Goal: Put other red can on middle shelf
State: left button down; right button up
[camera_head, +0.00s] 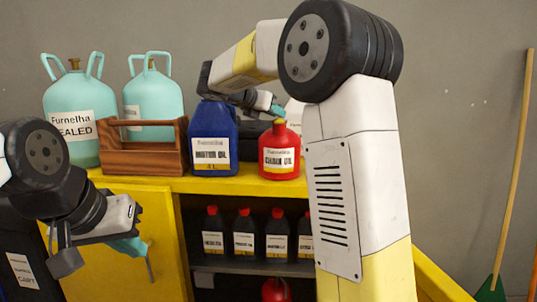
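A red can (279,150) labelled chain oil stands upright on the yellow cabinet's top (240,184). Another red thing (276,290), seemingly a can, shows low inside the open cabinet, cut off by the lower picture edge. The shelf (250,266) above it holds several dark bottles (244,235) with red caps. My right gripper (272,106) is just above and behind the chain oil can, with a teal fingertip showing; its opening is hidden. My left gripper (122,243) is at the lower left, in front of the yellow door, apart from both red things; its opening is unclear.
A blue motor oil jug (213,138) stands left of the chain oil can. A wooden crate (143,160) and two teal gas cylinders (77,110) are further left. My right arm covers the cabinet's right side. A green broom (515,180) leans at the far right.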

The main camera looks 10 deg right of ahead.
jog(key=shift+w+d, duration=0.1)
jog(key=shift+d, duration=0.1)
grip_shut()
dwell(1.2)
jog(key=shift+r, duration=0.1)
